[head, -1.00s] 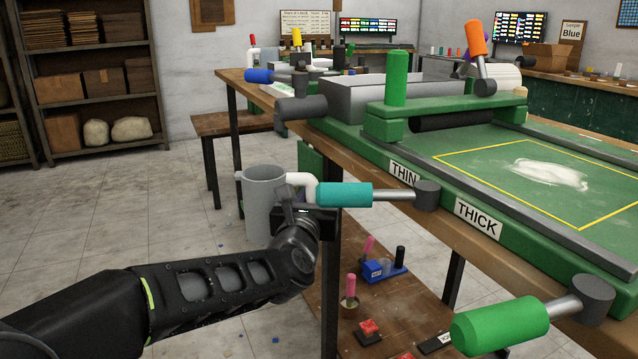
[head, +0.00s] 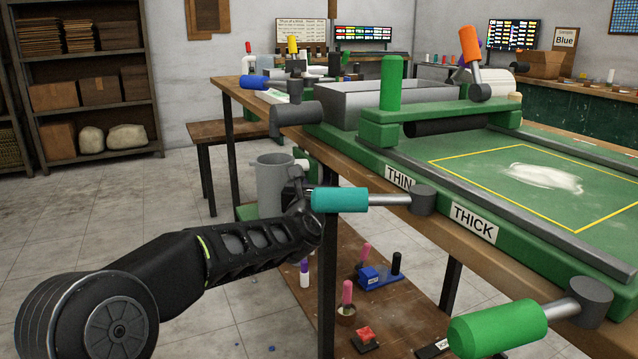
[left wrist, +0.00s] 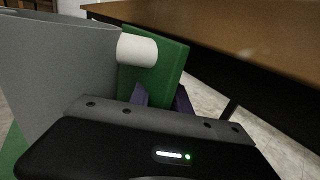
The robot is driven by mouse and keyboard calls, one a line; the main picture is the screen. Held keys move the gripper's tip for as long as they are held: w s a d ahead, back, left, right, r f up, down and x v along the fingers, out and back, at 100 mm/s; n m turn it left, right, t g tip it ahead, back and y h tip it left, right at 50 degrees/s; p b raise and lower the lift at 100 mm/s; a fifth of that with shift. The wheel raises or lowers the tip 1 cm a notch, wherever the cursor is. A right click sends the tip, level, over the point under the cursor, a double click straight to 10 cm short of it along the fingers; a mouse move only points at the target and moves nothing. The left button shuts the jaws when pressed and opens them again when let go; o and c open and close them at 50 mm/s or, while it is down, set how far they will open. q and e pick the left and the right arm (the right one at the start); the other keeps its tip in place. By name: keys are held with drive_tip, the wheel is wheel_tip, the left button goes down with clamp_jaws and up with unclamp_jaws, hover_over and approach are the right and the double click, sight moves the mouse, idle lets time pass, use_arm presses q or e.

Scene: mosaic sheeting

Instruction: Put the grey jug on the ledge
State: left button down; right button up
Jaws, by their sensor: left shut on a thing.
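The grey jug (head: 272,190) is an upright, open-topped cylinder with a white handle (head: 301,165), beyond the table's near left corner. My left gripper (head: 297,186) is shut on the jug, on its handle side, largely hidden behind my wrist and the teal crank handle. In the left wrist view the grey jug wall (left wrist: 50,70) fills the left and the white handle (left wrist: 137,50) shows above the fingers (left wrist: 162,97). A green ledge (head: 246,212) shows beside and behind the jug's lower part; whether they touch I cannot tell. My right gripper is out of view.
The teal crank handle (head: 340,200) sticks out close to my left wrist. The press table (head: 350,165) with its green bed is on the right. Open floor (head: 110,195) lies to the left.

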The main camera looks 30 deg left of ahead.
use_arm(q)
drive_tip(key=shift+f, duration=0.2)
drive_tip(key=shift+f+b, duration=0.15)
drive_tip(key=shift+b, duration=0.25)
drive_tip(key=c, duration=1.2)
unclamp_jaws()
drive_tip(key=p+v, duration=0.1)
drive_tip(key=v, duration=1.1)
